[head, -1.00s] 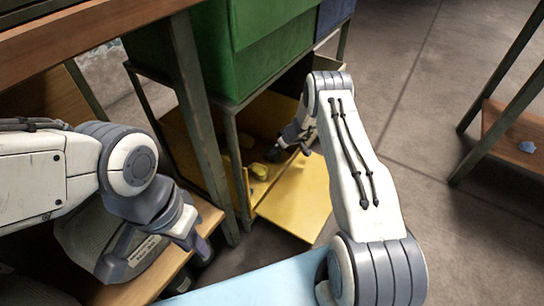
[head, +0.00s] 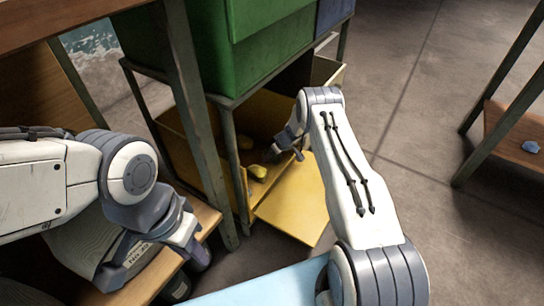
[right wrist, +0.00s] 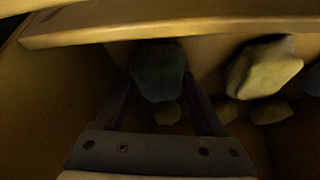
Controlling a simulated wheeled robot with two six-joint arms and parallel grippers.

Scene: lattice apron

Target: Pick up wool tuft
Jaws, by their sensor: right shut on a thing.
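A dark grey-green wool tuft (right wrist: 158,68) sits between the two fingers of my right gripper (right wrist: 158,88) in the right wrist view, and the gripper is shut on it. In the head view my right gripper (head: 285,152) reaches into the yellow cabinet (head: 296,205) under the green bin, and its fingertips are hard to see. A pale yellow tuft (right wrist: 264,70) lies to the right of the fingers in the wrist view. My left gripper (head: 190,240) hangs over the wooden shelf at the left; its jaws are not clear.
A green bin (head: 265,50) stands above the cabinet. A yellow lump (head: 257,171) lies near the cabinet's opening. A wooden edge (right wrist: 180,22) runs across the top of the wrist view. A blue tuft (head: 530,147) lies on a shelf at right. Floor between is clear.

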